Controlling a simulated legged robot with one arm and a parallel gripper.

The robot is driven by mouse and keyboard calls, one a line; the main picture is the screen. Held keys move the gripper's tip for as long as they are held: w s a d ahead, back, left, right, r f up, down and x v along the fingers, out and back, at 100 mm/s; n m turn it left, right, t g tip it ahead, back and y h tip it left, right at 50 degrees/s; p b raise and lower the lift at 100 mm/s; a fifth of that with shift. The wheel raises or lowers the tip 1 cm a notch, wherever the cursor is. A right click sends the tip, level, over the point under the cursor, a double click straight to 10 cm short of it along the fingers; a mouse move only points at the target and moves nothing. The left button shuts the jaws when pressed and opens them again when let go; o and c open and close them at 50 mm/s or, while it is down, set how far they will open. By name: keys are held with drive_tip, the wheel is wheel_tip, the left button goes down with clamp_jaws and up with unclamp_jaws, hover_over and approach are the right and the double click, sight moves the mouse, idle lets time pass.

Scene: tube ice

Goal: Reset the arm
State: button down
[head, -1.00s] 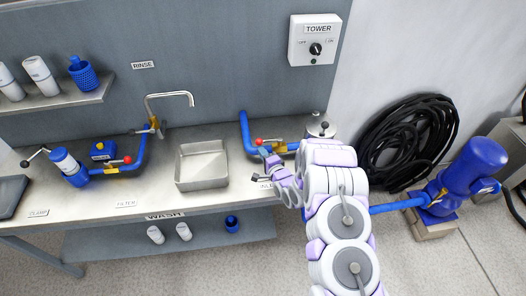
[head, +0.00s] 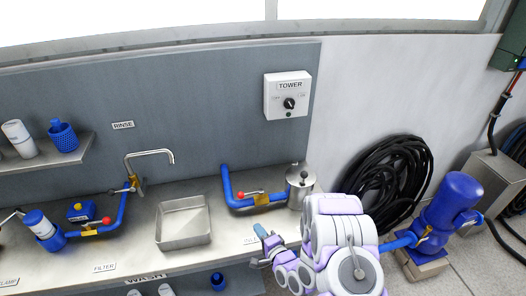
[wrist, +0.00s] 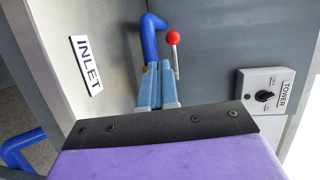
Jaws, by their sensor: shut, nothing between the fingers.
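My gripper (head: 262,246) is at the end of my white and purple arm, in the lower middle of the head view. It is in front of the counter's right part, near the inlet pipe. In the wrist view my gripper (wrist: 158,88) shows its blue fingers together with nothing between them. Behind them in that view are a blue pipe (wrist: 149,40) and a red-knobbed valve lever (wrist: 173,40). The fingers overlap the pipe there, and I cannot tell the gap between them.
The steel counter (head: 135,235) holds a basin (head: 184,240), a tap (head: 150,155), blue pipes with valves and a steel canister (head: 300,182). A TOWER switch box (head: 287,95) is on the wall. A coiled black hose (head: 385,180) and a blue pump (head: 447,205) stand at right.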

drive_tip(key=w+d+r+n+g+h, duration=0.3)
drive_tip(key=d+r+n+g+h, duration=0.1)
drive_tip(key=d+r+n, duration=0.15)
drive_tip(key=s+d+r+n+g+h+b, duration=0.1)
drive_tip(key=s+d+r+n+g+h, duration=0.2)
drive_tip(key=s+d+r, duration=0.6)
drive_tip(key=s+d+r+n+g, duration=0.1)
drive_tip(key=s+r+g, duration=0.2)
drive_tip(key=s, duration=0.8)
drive_tip(key=s+d+r+g+h, duration=0.1)
drive_tip(key=s+r+g, duration=0.1)
drive_tip(key=s+r, duration=0.4)
drive_tip(key=s+d+r+n+g+h, duration=0.1)
drive_tip(key=s+r+g, duration=0.2)
drive_tip(key=s, duration=1.2)
drive_tip(key=shift+s+d+r+n+g+b, duration=0.15)
drive_tip(key=shift+s+r+n+g+b, duration=0.2)
drive_tip(key=shift+r, duration=0.35)
